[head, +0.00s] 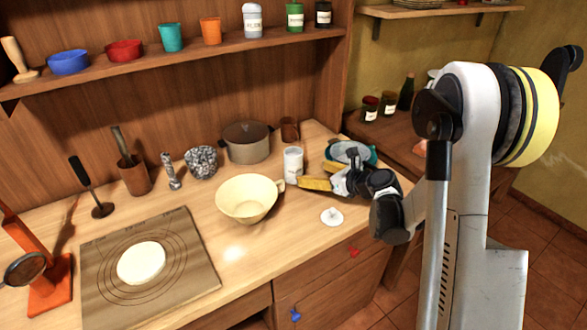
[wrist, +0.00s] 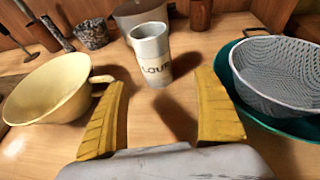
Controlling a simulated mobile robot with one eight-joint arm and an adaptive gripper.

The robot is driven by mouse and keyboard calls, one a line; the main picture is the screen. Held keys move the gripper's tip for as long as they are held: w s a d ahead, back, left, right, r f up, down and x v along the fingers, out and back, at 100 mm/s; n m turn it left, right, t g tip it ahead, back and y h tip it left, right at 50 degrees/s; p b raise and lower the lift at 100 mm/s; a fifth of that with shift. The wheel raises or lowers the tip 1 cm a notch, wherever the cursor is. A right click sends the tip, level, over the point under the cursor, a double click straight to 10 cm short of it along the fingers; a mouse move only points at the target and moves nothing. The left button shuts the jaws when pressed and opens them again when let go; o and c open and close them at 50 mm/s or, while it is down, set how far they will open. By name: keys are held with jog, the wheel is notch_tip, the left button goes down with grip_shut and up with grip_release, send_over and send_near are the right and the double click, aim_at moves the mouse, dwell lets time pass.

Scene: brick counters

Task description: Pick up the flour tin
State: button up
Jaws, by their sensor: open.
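The flour tin (head: 292,164) is a white-grey cylinder standing upright on the wooden counter, behind the cream bowl's handle. In the wrist view the tin (wrist: 151,57) shows part of a dark label reading "LOUR". My gripper (head: 314,174) is low over the counter, just right of the tin in the head view. In the wrist view its two yellow fingers (wrist: 163,105) are spread apart, with the tin ahead of them, beyond the fingertips and roughly centred in the gap. Nothing is between the fingers.
A cream bowl (wrist: 52,88) stands close by the left finger. A grey mesh colander (wrist: 275,72) in a teal bowl (wrist: 285,125) sits to the right. A large pot (head: 247,143) and a brown cup (head: 289,130) stand behind the tin. A small white item (head: 332,216) lies near the front edge.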

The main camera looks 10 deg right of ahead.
aim_at(299, 172)
jog(key=b+x, duration=0.1)
jog(key=x, duration=0.3)
jog(key=shift+w+a+f, duration=0.1)
jog(key=shift+w+a, duration=0.1)
jog(key=b+x, duration=0.1)
jog(key=x, duration=0.1)
jog(key=b+x, duration=0.1)
jog(key=x, duration=0.2)
jog(key=shift+s+a+f, duration=0.15)
jog(key=shift+s+a, duration=0.1)
jog(key=shift+a, duration=0.05)
jog(key=shift+w, duration=0.2)
jog(key=c, duration=1.5)
